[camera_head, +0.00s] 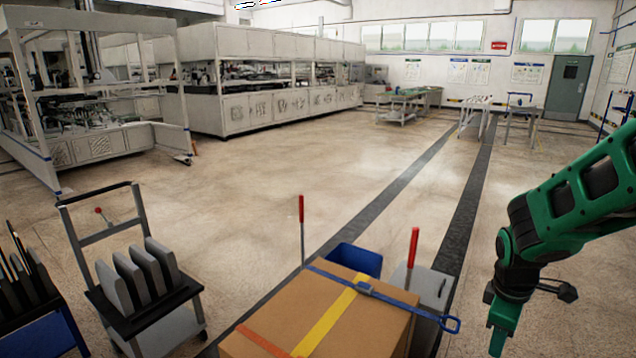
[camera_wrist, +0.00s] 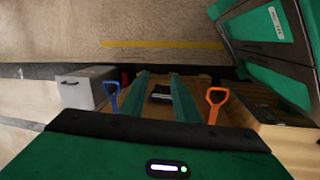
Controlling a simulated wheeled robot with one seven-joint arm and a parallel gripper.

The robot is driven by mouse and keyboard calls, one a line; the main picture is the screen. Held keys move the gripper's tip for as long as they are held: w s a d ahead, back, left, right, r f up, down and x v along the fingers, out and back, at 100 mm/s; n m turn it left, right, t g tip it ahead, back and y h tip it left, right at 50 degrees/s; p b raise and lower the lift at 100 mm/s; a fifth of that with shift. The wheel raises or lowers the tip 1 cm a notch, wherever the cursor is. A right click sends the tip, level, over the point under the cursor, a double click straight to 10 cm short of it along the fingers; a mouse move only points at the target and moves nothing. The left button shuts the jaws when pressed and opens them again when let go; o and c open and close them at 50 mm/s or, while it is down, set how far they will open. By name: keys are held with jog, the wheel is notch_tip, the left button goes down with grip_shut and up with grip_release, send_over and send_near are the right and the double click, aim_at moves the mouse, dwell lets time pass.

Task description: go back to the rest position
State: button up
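My gripper (camera_head: 502,342) hangs at the right of the head view, at the end of my green arm, to the right of the cardboard box. In the wrist view its two green fingers (camera_wrist: 158,76) stand apart with a gap between them, and nothing is seen clamped there. A small dark object (camera_wrist: 160,94) shows in the gap; it appears to lie beyond the fingers on a brown surface, though I cannot tell how far. No rest position is marked in either view.
A cardboard box (camera_head: 322,318) with yellow and blue straps stands at the bottom centre, beside a grey case (camera_head: 428,284) and a blue bin (camera_head: 356,259). A cart (camera_head: 160,325) with grey panels stands at left. The floor (camera_head: 290,175) beyond is clear.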

jog(key=s+r+m, duration=0.3)
jog(key=s+m, duration=0.2)
jog(key=s, duration=0.1)
jog(key=s+d+r+m+y, duration=0.1)
jog(key=s+r+m, duration=0.2)
jog(key=s+m, duration=0.2)
jog(key=s+d+r+m+g+y, duration=0.1)
jog(key=s+r+m, duration=0.3)
jog(key=s, duration=0.5)
jog(key=shift+d+m, duration=0.15)
jog(key=shift+m, duration=0.85)
jog(key=shift+s+r, duration=0.1)
jog(key=shift+s, duration=0.05)
